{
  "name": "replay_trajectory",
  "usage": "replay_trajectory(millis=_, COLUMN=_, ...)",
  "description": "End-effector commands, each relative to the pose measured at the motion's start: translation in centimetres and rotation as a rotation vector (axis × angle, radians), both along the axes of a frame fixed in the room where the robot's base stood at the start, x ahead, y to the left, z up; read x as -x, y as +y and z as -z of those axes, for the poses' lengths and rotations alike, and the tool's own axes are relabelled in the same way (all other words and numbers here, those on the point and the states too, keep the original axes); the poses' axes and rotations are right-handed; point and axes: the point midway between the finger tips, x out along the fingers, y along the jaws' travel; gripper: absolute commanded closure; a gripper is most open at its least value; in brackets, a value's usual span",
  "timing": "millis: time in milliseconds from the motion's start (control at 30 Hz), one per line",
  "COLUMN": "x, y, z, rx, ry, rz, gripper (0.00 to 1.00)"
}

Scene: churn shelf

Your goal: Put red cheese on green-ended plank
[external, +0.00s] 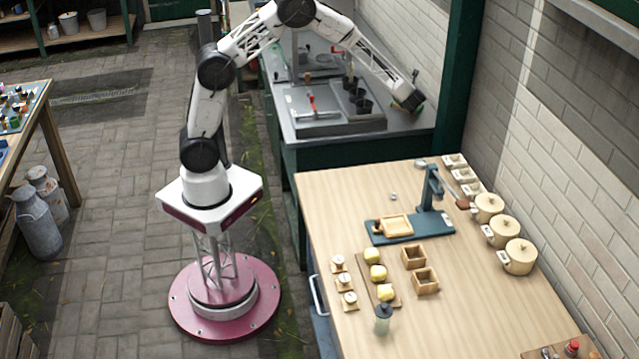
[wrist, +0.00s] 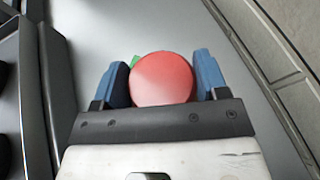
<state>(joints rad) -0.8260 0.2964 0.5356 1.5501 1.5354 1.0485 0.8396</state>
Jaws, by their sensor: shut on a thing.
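The red cheese (wrist: 163,79), round and smooth, sits between the two blue fingers of my gripper (wrist: 164,82) in the wrist view. My gripper is shut on it. A small green patch (wrist: 135,61) shows just behind the cheese's upper left edge; it may be the green end of the plank, but most of it is hidden. In the external view my gripper (external: 413,103) is at the right end of the grey metal counter, near the brick wall. A bit of green shows by its tip there. I cannot tell whether the cheese touches anything below.
The grey counter (external: 400,138) holds a sink area with dark cups (external: 362,105) left of my gripper. The wooden table (external: 335,215) in front carries a blue press (external: 430,190), yellow cheeses (external: 378,273) on a plank, wooden boxes and several round lidded pots (external: 503,231).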

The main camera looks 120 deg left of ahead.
Motion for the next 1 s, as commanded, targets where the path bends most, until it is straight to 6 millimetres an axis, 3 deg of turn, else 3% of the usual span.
replay_trajectory(millis=433, x=-0.01, y=0.01, z=0.34, rx=0.000, ry=0.000, rz=0.000, gripper=0.61)
replay_trajectory(millis=467, x=-0.01, y=0.00, z=0.31, rx=0.000, ry=0.000, rz=0.000, gripper=0.29)
replay_trajectory(millis=600, x=0.00, y=0.00, z=0.31, rx=0.000, ry=0.000, rz=0.000, gripper=0.08)
replay_trajectory(millis=1000, x=0.00, y=0.00, z=0.02, rx=0.000, ry=0.000, rz=0.000, gripper=0.08)
